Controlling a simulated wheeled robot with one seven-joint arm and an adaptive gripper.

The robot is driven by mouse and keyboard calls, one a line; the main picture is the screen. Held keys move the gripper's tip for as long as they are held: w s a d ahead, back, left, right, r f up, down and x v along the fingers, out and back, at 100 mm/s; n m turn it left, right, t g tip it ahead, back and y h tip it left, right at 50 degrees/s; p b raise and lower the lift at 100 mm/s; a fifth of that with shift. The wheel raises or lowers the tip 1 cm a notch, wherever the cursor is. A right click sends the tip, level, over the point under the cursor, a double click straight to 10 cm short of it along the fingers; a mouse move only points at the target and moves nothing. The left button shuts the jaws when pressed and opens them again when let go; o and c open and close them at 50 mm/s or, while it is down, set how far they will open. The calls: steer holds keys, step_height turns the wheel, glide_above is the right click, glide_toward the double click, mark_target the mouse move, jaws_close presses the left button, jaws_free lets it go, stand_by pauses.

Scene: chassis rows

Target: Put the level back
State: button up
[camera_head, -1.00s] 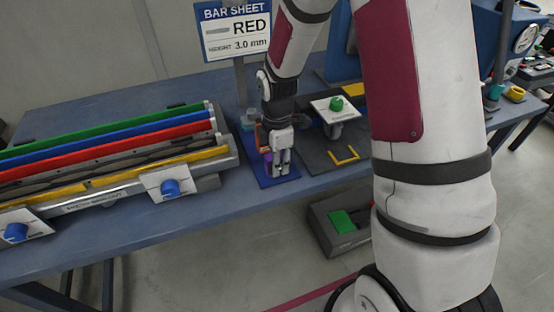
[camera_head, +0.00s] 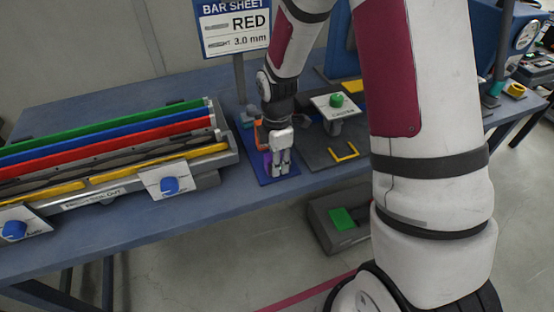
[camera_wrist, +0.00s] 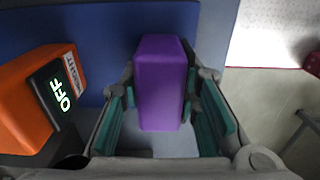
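A tall purple block (camera_wrist: 161,85) stands between the two fingers of my gripper (camera_wrist: 161,100) in the wrist view. The teal pads are close to both its sides; whether they press on it is unclear. An orange device (camera_wrist: 28,95) with a dark display reading "OFF" and a "HEIGHT" label is just left of the fingers. I cannot tell if it joins the purple block, or which part is the level. In the head view my gripper (camera_head: 281,164) points down over the blue mat (camera_head: 292,175), with purple and orange showing at its left.
A fixture with green, blue, red and yellow bars (camera_head: 110,150) and blue knobs lies left. A sign (camera_head: 233,28) reads "BAR SHEET RED, 3.0 mm". A stand with a green knob (camera_head: 337,100) is right of my gripper, beside a dark mat (camera_head: 322,158). A grey box (camera_head: 335,220) is below.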

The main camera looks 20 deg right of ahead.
steer(key=o, duration=0.3)
steer(key=shift+o, duration=0.2)
step_height(320, 180, up, 12)
steer(key=shift+f, duration=0.1)
stand_by(0.6)
steer(key=s+r+m+t+p, duration=0.2)
steer(key=s+r+m, duration=0.7)
steer(key=s+r, duration=0.4)
steer(key=s+r+m+t, duration=0.1)
steer(key=s+r+m, duration=0.2)
steer(key=s, duration=0.3)
steer(key=s+r+m+t+p, duration=0.1)
steer(key=s+r+m, duration=0.1)
steer(key=s+m, duration=0.4)
steer(key=shift+d+r, duration=0.15)
steer(key=shift+r, duration=0.25)
